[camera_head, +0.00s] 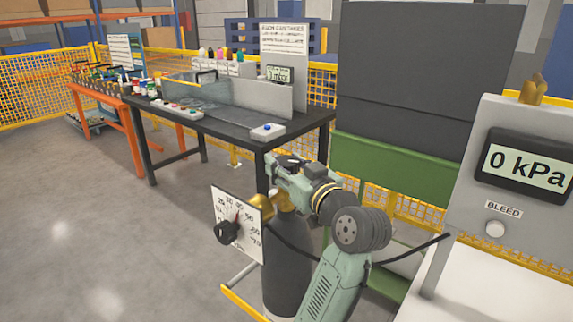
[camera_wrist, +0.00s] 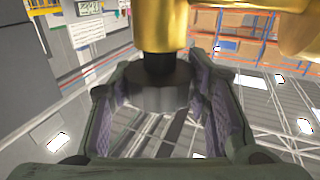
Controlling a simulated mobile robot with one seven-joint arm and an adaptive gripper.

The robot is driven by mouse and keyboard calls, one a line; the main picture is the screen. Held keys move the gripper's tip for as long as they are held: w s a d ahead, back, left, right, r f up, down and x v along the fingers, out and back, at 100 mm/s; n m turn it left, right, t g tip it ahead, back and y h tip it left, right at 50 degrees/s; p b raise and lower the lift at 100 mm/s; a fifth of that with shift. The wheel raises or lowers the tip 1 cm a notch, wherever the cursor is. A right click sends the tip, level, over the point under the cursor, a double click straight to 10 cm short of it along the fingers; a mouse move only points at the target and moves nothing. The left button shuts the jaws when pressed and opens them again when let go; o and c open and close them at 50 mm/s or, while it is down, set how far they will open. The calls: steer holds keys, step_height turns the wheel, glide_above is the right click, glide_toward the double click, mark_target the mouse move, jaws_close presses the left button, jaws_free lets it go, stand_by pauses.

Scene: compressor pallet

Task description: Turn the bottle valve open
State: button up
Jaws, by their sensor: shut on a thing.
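The dark gas bottle (camera_head: 286,262) stands upright in front of my arm, with brass fittings (camera_head: 262,206) at its top. My gripper (camera_head: 284,178) is at the top of the bottle and hides most of the valve in the head view. In the wrist view, my gripper (camera_wrist: 165,110) is shut on a dark round valve knob (camera_wrist: 155,98), one padded finger on each side. The knob sits on a black stem against a brass body (camera_wrist: 160,22). How far the knob is turned cannot be told.
A white dial plate (camera_head: 238,215) with a black knob (camera_head: 227,232) stands left of the bottle. A grey panel (camera_head: 490,130) at right reads 0 kPa above a BLEED button (camera_head: 495,229). A black hose (camera_head: 405,255) runs between. A black workbench (camera_head: 225,125) stands behind; floor at left is clear.

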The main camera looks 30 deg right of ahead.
mark_target(294, 170)
steer(key=shift+n+y, duration=0.7)
steer(key=shift+y, duration=0.4)
steer(key=o, duration=1.2)
steer(key=s, duration=0.7)
steer(key=shift+s+d, duration=0.25)
steer(key=shift+d, duration=0.05)
